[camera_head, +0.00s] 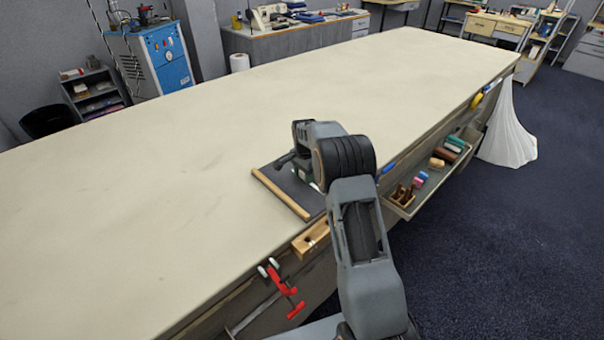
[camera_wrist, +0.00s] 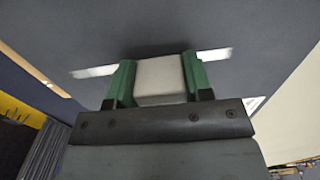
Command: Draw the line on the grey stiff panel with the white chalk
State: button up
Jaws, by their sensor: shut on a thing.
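The grey panel (camera_head: 287,181) lies on the cloth table near its front edge, partly hidden by my arm; a pale wooden strip (camera_head: 280,196) runs along its left side. In the wrist view the panel (camera_wrist: 150,30) fills the upper middle. My gripper (camera_wrist: 158,62) has green fingers shut on the white chalk (camera_wrist: 162,78), a pale block, over the panel. White strokes show on the panel left (camera_wrist: 95,71) and right (camera_wrist: 214,53) of the chalk. The part between them is hidden behind the fingers and chalk. I cannot tell whether the chalk touches the panel.
The cloth table (camera_head: 200,150) is clear to the left and beyond the panel. A wooden block (camera_head: 311,238) and a red clamp (camera_head: 283,288) are at its front edge. A tray (camera_head: 404,211) with brushes and coloured pieces hangs along the right side.

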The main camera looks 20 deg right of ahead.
aim_at(315, 187)
jog(key=shift+s+d, duration=0.2)
jog(key=shift+s, duration=0.25)
jog(key=shift+s+d, duration=0.1)
jog(key=shift+s, duration=0.1)
jog(key=shift+s+d+b, duration=0.35)
jog(key=shift+s+b, duration=0.1)
jog(key=shift+s, duration=0.3)
jog(key=shift+s+f, duration=0.1)
jog(key=shift+s, duration=0.05)
jog(key=shift+s+d+b, duration=0.3)
jog(key=shift+s+d, duration=0.1)
jog(key=shift+s, duration=0.45)
jog(key=shift+s+f, duration=0.1)
jog(key=shift+s+d, duration=0.45)
jog(key=shift+s, duration=0.4)
jog(key=shift+s, duration=0.1)
